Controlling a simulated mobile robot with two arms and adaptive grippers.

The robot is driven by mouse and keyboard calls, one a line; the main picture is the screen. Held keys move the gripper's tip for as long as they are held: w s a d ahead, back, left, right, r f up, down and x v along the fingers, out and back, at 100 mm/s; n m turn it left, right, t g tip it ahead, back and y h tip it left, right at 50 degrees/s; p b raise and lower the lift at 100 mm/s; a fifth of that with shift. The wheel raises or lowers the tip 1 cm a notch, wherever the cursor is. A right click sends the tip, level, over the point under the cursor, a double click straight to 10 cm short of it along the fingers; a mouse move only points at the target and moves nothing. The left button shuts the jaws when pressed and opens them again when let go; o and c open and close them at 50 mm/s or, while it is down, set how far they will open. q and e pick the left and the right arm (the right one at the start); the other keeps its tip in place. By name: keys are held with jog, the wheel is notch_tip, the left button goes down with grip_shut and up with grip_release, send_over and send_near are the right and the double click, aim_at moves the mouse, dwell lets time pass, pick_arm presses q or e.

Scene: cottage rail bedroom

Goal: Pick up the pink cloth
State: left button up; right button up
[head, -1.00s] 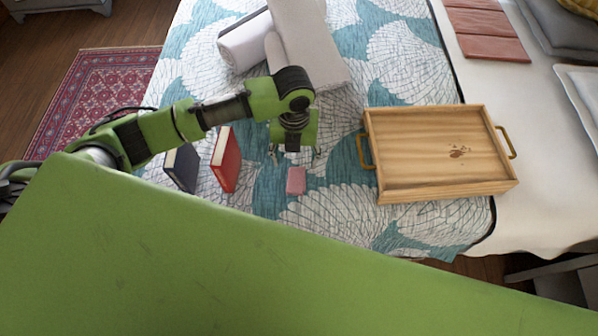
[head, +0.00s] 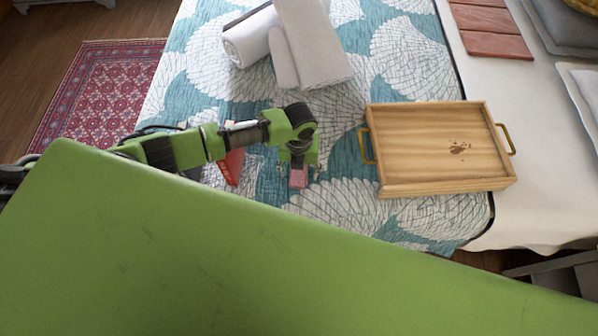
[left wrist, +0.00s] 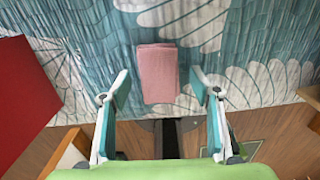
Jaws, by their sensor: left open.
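The pink cloth (head: 298,179) is a small folded rectangle lying on the patterned bedspread. In the head view my left gripper (head: 297,172) is over it and hides part of it. In the left wrist view the cloth (left wrist: 157,73) lies ahead of and between the two spread fingers of the left gripper (left wrist: 160,82), which is open and empty. The fingers show no contact with the cloth. My right gripper does not show.
A wooden tray (head: 387,190) with brass handles stands right of the cloth. A red book (head: 231,168) is to the left, partly behind my arm. White rolled towels (head: 312,45) lie farther back. The bedspread (head: 330,207) is bare around the cloth.

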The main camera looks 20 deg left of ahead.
pick_arm(q)
jog(key=c, duration=1.1)
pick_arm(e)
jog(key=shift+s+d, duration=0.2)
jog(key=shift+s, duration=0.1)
pick_arm(q)
jog(key=shift+r, duration=0.45)
notch_tip(320, 180, up, 2)
jog(key=shift+w+r, duration=0.1)
jog(key=shift+r, duration=0.05)
jog(key=s+d+r+b, duration=0.1)
jog(key=s+d+r, duration=0.2)
jog(key=s+r, duration=0.2)
jog(key=s+d+r+b, duration=0.1)
jog(key=s+d+r, duration=0.2)
jog(key=s+r, duration=0.2)
jog(key=s, duration=0.2)
jog(key=shift+s+d, duration=0.25)
jog(key=shift+s, duration=0.05)
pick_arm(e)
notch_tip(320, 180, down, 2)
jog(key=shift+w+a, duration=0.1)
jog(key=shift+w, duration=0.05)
